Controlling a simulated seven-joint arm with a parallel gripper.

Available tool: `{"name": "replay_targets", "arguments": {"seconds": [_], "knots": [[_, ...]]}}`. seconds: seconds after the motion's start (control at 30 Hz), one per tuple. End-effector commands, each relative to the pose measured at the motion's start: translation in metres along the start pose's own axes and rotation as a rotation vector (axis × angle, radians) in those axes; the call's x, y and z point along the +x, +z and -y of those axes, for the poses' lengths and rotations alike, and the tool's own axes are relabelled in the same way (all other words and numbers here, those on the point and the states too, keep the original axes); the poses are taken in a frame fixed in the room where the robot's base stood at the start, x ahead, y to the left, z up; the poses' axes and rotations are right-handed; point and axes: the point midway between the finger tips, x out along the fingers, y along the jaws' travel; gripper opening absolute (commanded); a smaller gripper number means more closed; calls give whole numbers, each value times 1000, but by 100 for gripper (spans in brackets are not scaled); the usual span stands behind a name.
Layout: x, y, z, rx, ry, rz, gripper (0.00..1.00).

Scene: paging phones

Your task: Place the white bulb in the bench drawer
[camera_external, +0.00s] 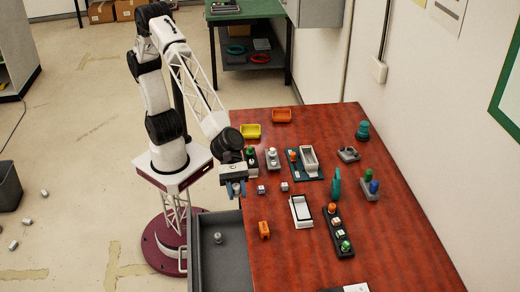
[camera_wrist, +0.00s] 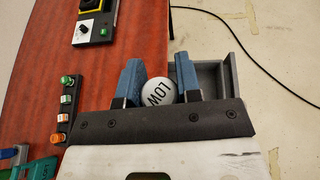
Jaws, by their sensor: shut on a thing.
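My gripper (camera_wrist: 159,85) is shut on the white bulb (camera_wrist: 157,92), a round white thing with dark "LOW" lettering, held between two blue fingers in the wrist view. In the external view my gripper (camera_external: 236,188) is at the table's left edge, above the far end of the open drawer; the bulb is small and hard to make out there. The grey bench drawer (camera_external: 235,268) is pulled out on the left side of the bench, and part of it shows behind the fingers in the wrist view (camera_wrist: 210,76). A small pale grey object (camera_external: 218,238) stands inside the drawer.
The drawer's near part is mostly clear.

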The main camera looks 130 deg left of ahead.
Motion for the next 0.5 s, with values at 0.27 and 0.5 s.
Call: {"name": "replay_targets", "arguments": {"seconds": [0.27,0.5], "knots": [[6,3,36,22,-52,5,9],[8,4,56,35,-82,7,9]]}}
